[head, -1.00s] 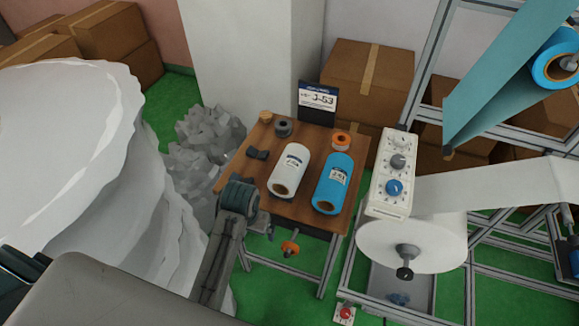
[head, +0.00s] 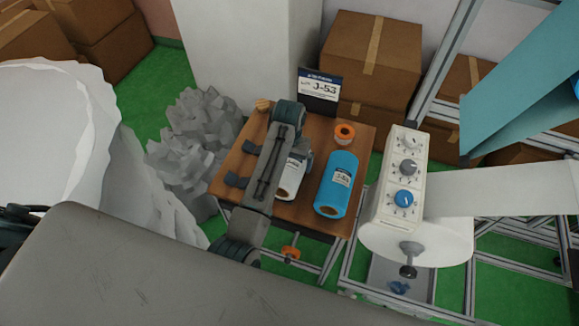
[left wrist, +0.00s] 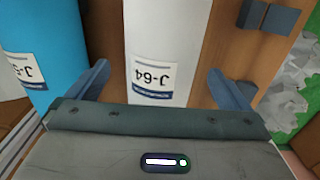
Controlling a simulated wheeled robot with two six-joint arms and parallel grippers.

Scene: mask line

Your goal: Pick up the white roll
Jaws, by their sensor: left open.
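The white roll (head: 290,181) lies on the wooden table (head: 274,212), partly hidden behind my left arm in the head view. In the left wrist view the white roll (left wrist: 168,28) shows large, with a label reading J-64. My left gripper (left wrist: 165,85) is open and empty. Its two fingers appear on either side of the white roll, with a gap on each side. I cannot tell how far above it they are. My right gripper is not in view.
A blue roll (head: 337,183) lies right of the white roll and close to it. A dial panel (head: 404,185) stands right of the table.

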